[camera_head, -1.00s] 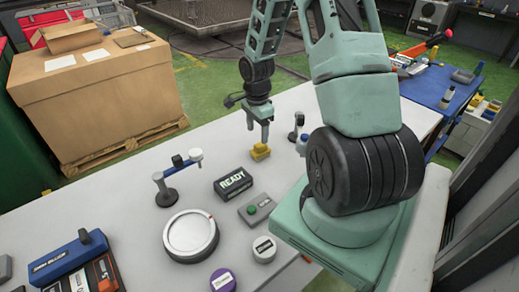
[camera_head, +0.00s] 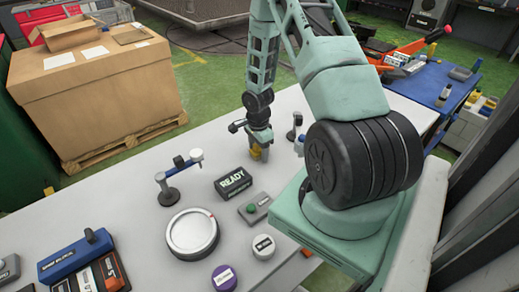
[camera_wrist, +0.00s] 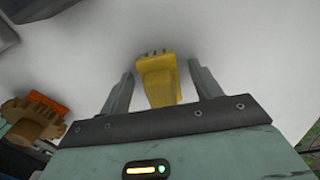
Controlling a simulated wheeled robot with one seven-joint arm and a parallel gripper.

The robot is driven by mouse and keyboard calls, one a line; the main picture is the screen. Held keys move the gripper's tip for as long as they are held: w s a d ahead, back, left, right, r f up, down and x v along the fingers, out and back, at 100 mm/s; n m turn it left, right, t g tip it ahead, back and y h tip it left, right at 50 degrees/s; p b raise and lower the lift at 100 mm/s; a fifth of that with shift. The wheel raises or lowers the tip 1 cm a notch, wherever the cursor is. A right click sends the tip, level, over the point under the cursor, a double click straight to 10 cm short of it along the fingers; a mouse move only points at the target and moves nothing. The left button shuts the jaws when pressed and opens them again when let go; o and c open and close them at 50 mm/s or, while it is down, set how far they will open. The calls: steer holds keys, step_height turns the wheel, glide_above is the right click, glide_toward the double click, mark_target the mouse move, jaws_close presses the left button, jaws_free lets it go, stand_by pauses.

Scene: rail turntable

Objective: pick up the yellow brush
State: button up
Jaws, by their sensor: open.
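The yellow brush (camera_wrist: 157,80) lies on the pale table between the two open fingers of my gripper (camera_wrist: 158,85) in the wrist view. Gaps show on both sides of it, so the fingers do not appear to touch it. In the head view my gripper (camera_head: 258,152) is down at the table, and only a little of the yellow brush (camera_head: 255,154) shows behind the fingers. The rest of it is hidden there.
A black READY box (camera_head: 234,183) and a grey box with a green button (camera_head: 254,208) stand nearer the camera. A small stand (camera_head: 170,190) is to the left, and a dark post (camera_head: 295,125) is close on the right. A round white dial (camera_head: 191,234) lies in front.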

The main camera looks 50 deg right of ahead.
steer(key=shift+c, duration=0.3)
steer(key=c, duration=1)
steer(key=shift+c, duration=0.2)
step_height(320, 180, up, 10)
steer(key=shift+r+b, duration=0.1)
steer(key=shift+b, duration=1)
